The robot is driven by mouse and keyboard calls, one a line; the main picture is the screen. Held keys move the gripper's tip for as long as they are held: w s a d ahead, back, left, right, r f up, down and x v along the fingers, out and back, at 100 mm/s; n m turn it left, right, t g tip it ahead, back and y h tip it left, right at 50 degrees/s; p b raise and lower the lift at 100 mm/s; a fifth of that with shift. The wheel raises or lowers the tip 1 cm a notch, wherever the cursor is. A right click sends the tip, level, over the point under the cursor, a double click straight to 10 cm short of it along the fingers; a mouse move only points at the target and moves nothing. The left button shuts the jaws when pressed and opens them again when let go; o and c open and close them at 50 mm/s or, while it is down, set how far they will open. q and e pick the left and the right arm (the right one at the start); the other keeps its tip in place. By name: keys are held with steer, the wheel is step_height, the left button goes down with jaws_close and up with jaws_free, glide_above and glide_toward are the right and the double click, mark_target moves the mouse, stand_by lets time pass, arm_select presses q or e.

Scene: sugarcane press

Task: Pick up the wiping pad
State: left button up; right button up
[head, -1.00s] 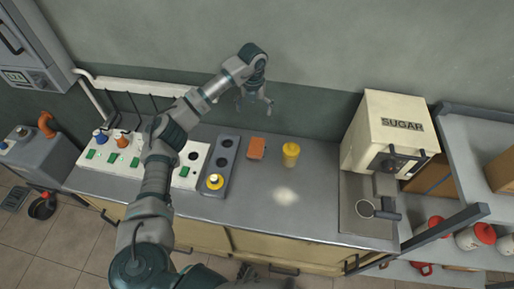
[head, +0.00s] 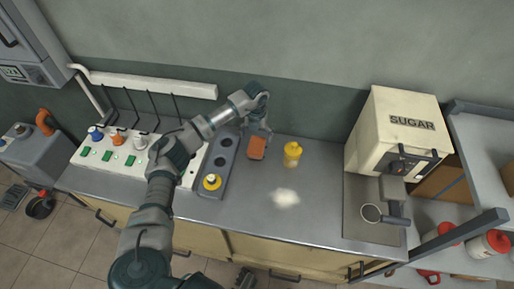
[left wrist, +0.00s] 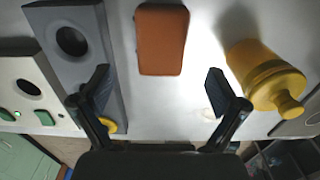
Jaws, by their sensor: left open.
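In the left wrist view the pad (left wrist: 162,39) lies flat ahead of the fingers, near the top centre. My left gripper (head: 257,133) is over the pad's far end in the head view. In the left wrist view my left gripper (left wrist: 158,88) is open and empty, with its fingers spread wider than the pad. My right gripper is in neither view.
A pale patch (head: 285,198) is on the counter in front. The sugar machine (head: 395,135) stands at the right.

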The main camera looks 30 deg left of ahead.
mark_target(257, 145)
arm_select(q)
steer(key=shift+f, duration=0.8)
step_height(257, 145, down, 5)
steer(key=shift+f, duration=0.25)
steer(key=shift+d, duration=0.1)
steer(key=c, duration=1.2)
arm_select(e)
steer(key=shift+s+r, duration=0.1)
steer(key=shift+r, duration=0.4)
